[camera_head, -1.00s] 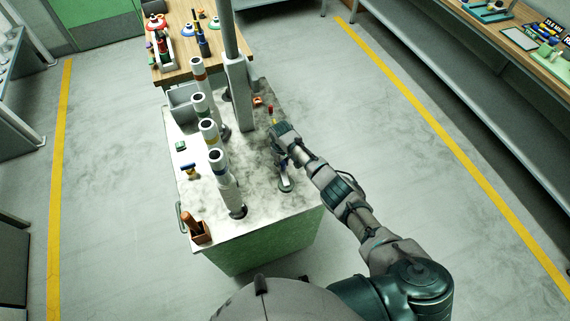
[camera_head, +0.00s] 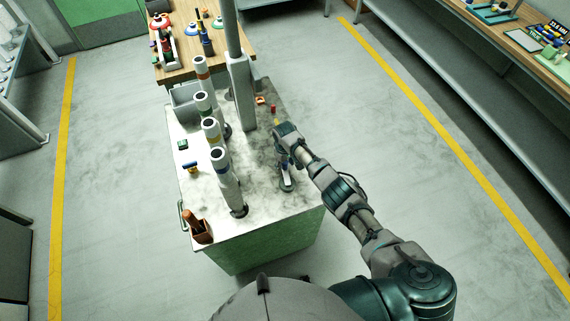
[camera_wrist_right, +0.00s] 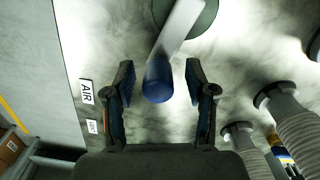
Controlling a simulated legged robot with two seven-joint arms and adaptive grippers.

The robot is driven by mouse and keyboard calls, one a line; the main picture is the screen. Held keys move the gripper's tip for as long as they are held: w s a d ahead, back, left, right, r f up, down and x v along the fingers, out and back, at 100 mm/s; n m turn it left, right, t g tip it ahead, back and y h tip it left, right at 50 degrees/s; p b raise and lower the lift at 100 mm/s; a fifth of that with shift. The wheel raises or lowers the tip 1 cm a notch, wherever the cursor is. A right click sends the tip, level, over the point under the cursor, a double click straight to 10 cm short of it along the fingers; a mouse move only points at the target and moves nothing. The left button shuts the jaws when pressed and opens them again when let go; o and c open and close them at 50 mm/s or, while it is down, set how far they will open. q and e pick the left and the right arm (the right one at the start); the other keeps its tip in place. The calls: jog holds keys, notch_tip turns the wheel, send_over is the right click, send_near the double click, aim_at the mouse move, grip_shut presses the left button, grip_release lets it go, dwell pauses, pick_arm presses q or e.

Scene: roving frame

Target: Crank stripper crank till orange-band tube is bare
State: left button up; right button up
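The orange-band tube (camera_head: 203,75) stands upright at the far end of a row of tubes on the bench (camera_head: 262,190). Its lower part is partly hidden by the green-band tube, so I cannot tell how much of it is covered. The crank has a pale arm (camera_wrist_right: 181,28) and a blue knob (camera_wrist_right: 157,82), and stands on the bench's right side. My right gripper (camera_wrist_right: 160,88) is open, with the blue knob between its fingers and visible gaps on both sides. In the head view, my right gripper (camera_head: 286,140) hangs over the crank. My left gripper is not in view.
Green-band (camera_head: 205,103), yellow-band (camera_head: 211,131) and blue-band (camera_head: 221,165) tubes stand in the row. A grey post (camera_head: 240,90) rises behind the crank. A brown holder (camera_head: 199,228) sits at the near left corner. An AIR label (camera_wrist_right: 86,92) lies on the bench.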

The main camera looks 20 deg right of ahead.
jog(key=shift+w+r, duration=0.1)
jog(key=shift+r, duration=0.1)
notch_tip(320, 180, up, 12)
jog(key=shift+f, duration=0.25)
jog(key=shift+a, duration=0.1)
dwell(0.3)
